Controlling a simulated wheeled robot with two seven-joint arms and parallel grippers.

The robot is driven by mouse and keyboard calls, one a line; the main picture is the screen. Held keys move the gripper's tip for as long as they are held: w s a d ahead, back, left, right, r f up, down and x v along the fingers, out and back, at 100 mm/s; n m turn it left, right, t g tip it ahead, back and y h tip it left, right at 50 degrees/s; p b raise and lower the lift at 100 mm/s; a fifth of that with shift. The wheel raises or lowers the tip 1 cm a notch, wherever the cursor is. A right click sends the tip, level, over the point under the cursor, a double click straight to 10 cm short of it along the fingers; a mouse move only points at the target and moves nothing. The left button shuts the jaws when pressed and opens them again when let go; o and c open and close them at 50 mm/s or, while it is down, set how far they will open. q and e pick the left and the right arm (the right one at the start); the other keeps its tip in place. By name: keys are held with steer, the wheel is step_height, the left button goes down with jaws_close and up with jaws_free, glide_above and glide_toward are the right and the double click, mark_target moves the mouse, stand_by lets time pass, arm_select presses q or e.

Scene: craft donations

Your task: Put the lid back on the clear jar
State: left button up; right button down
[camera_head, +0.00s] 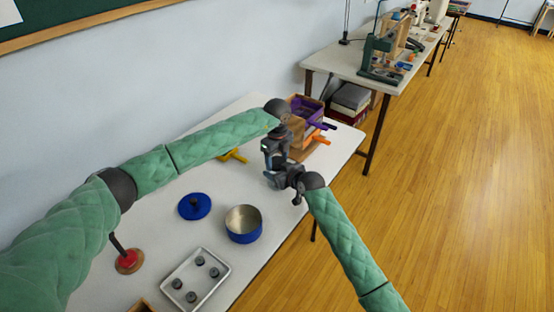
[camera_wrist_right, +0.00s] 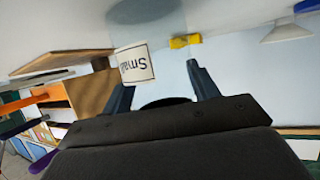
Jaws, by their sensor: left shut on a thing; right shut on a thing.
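My left gripper (camera_head: 270,158) reaches down from above and is shut, beside my right gripper (camera_head: 272,181), near the table's far right. What it holds is too dark and small to make out; it is probably the lid. In the right wrist view my right gripper (camera_wrist_right: 163,88) is shut on what looks like the clear jar. I cannot tell whether lid and jar touch.
A blue round lid (camera_head: 195,206) with a dark knob and an open blue tin (camera_head: 243,236) stand on the white table (camera_head: 150,205). Nearer are a metal tray (camera_head: 222,266) with several dark pieces and a red-topped piece (camera_head: 129,260). A wooden box (camera_head: 306,128) stands behind my grippers.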

arm_select(q)
steer(key=m, duration=0.5)
steer(key=shift+m, duration=0.4)
steer(key=m, duration=0.5)
steer(key=o, duration=1)
steer(key=shift+o, duration=0.4)
steer(key=shift+d, duration=0.15)
steer(key=shift+r, duration=0.1)
